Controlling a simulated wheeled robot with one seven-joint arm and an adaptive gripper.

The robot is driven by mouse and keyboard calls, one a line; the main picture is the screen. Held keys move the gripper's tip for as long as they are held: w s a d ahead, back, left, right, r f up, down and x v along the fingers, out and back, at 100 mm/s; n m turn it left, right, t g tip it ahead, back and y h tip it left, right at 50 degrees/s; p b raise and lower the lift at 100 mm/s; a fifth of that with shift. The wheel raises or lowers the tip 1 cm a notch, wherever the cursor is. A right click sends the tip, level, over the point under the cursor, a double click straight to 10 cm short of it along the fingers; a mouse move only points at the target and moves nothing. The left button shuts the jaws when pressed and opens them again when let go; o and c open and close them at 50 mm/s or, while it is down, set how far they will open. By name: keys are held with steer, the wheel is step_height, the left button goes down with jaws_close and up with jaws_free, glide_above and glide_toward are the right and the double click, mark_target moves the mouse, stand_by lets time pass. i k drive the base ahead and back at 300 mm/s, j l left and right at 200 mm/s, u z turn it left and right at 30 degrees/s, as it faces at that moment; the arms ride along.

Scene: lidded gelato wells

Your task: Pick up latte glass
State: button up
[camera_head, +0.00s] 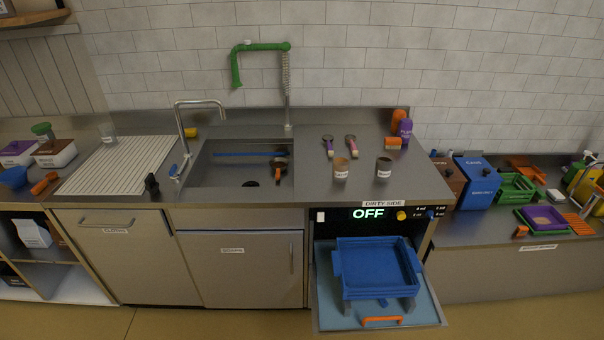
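Two small labelled cups stand upright on the steel counter right of the sink. One is a tan-brown cup (341,168), and right of it is a dark grey cup (384,167). Their labels are too small to read, so I cannot tell which one is the latte glass. A clear glass (107,132) also stands at the back left, behind the ribbed drainboard. My gripper is not in view.
A blue rack (376,267) sits on the lowered dishwasher door (427,311) below the cups. The sink (225,174) with a tall tap lies to the left. Two brushes (351,146) and orange and purple bottles (405,131) stand or lie behind the cups.

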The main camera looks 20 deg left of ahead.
mark_target(341, 164)
steer(key=i+l+u, duration=0.15)
steer(key=l+u, duration=0.2)
steer(key=i+l+u, duration=0.15)
steer(key=l+u, duration=0.85)
steer(key=l, duration=0.2)
steer(key=i, duration=0.05)
